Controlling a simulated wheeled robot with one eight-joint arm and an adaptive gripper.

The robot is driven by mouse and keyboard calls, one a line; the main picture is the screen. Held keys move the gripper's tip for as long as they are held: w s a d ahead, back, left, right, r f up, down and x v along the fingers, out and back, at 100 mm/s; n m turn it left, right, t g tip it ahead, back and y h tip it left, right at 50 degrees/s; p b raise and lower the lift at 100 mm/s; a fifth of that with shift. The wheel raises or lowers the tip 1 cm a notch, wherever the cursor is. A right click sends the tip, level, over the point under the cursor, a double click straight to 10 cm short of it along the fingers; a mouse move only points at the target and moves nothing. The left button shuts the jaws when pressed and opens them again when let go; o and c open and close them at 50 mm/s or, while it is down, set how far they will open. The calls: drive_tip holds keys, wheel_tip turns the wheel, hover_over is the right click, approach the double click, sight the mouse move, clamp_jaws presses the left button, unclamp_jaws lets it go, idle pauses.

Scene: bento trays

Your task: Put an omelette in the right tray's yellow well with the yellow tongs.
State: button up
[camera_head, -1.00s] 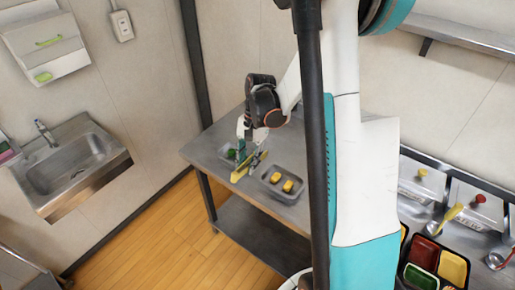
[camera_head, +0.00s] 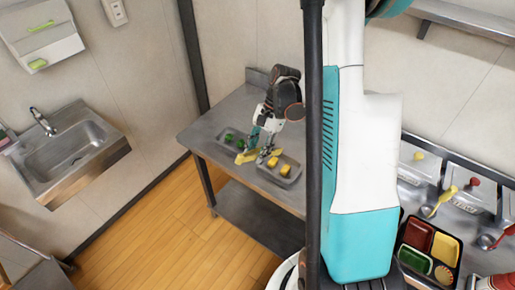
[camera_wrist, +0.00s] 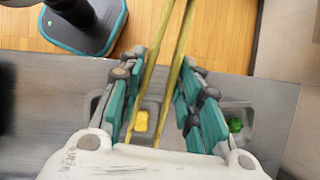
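My gripper (camera_head: 262,150) has its fingers around the yellow tongs (camera_head: 246,157), over the grey table. In the wrist view the two long yellow arms of the tongs (camera_wrist: 182,45) run between my gripper's teal-padded fingers (camera_wrist: 160,100), which appear closed on them. Yellow omelettes (camera_head: 285,170) lie in a grey pan (camera_head: 289,182) just right of my gripper; one omelette also shows in the wrist view (camera_wrist: 141,121). A black bento tray (camera_head: 461,252) at the right has a yellow well (camera_head: 445,248), which looks empty. My column hides the area left of that tray.
A second grey pan with green pieces (camera_head: 230,138) lies left of my gripper. A counter at the right holds lidded containers and a yellow-handled ladle (camera_head: 440,200). A sink (camera_head: 75,150) is on the left wall. Bare table top (camera_head: 225,115) lies behind the pans.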

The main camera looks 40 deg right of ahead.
idle(0.3)
drive_tip(key=shift+a+f+b, duration=0.1)
drive_tip(key=shift+f+b, duration=1.6)
drive_tip(key=shift+f, duration=0.15)
wheel_tip(320, 180, down, 3)
drive_tip(key=b, duration=0.3)
drive_tip(key=shift+f, duration=0.1)
drive_tip(key=shift+c, duration=0.2)
clamp_jaws()
